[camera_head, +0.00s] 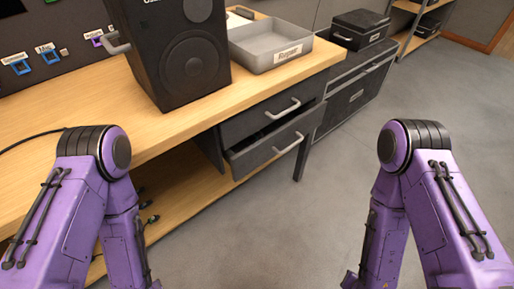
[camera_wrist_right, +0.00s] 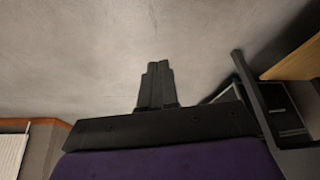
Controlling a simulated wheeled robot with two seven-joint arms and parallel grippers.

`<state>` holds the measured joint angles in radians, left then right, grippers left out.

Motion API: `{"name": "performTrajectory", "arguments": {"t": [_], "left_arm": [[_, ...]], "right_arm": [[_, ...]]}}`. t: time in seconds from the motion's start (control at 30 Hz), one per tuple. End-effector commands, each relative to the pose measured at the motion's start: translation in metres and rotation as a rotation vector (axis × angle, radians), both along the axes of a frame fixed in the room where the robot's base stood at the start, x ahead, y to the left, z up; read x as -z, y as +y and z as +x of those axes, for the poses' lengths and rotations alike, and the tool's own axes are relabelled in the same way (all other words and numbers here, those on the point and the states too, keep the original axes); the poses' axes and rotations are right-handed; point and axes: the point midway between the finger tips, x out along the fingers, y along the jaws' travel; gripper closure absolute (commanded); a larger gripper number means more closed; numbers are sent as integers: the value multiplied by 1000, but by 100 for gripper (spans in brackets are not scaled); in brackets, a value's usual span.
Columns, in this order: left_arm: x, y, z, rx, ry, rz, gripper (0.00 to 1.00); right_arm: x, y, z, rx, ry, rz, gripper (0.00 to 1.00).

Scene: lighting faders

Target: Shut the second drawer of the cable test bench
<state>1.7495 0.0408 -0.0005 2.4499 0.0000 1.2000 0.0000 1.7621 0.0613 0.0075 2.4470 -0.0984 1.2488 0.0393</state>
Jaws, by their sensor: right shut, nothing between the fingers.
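The cable test bench (camera_head: 168,140) has a light wood top with two dark grey drawers under its right part. The upper drawer (camera_head: 250,122) looks shut. The second, lower drawer (camera_head: 262,158) is pulled out part way, with its open top edge showing and a metal bar handle (camera_head: 289,145) on its front. My right gripper shows in the right wrist view (camera_wrist_right: 157,87), shut and empty, over bare floor. Both my arms show in the head view, but their grippers are out of that picture. Neither visible arm part touches the drawers.
A black speaker (camera_head: 180,55) and a grey labelled tray (camera_head: 270,45) stand on the bench top. Dark cases (camera_head: 355,92) stand beyond the bench's right end. A bench leg (camera_head: 305,150) stands right of the drawers. The grey floor (camera_head: 330,190) before the drawers is clear.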

Motion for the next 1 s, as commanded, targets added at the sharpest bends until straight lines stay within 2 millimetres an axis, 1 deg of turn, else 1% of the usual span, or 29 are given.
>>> {"name": "performTrajectory", "arguments": {"t": [0.03,0.07,0.1,0.17,0.2,0.27,0.3,0.37,0.4,0.5,0.6,0.67,0.77,0.87,1.0], "left_arm": [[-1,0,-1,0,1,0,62],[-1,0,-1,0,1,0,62],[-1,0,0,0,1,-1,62],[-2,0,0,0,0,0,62],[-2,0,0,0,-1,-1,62],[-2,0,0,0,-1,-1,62],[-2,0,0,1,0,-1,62],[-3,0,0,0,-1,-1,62],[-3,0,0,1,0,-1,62],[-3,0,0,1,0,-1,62],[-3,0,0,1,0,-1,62],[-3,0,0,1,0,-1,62],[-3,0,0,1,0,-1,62],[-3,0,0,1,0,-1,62],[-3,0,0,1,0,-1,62]], "right_arm": [[-3,11,20,6,-63,64,100],[-5,22,35,7,-114,119,100],[-12,38,58,12,-193,209,100],[-29,64,95,17,-324,367,100],[-45,81,119,20,-410,481,100],[-73,104,150,18,-528,656,100],[-94,118,167,13,-595,770,100],[-125,134,186,-3,-679,929,100],[-144,142,195,-15,-720,1023,100],[-182,155,208,-48,-788,1205,100],[-202,161,213,-71,-815,1302,100],[-207,164,215,-79,-820,1325,100],[-208,172,223,-85,-820,1332,100],[-208,184,238,-86,-819,1330,100],[-207,203,262,-88,-818,1328,100]]}}
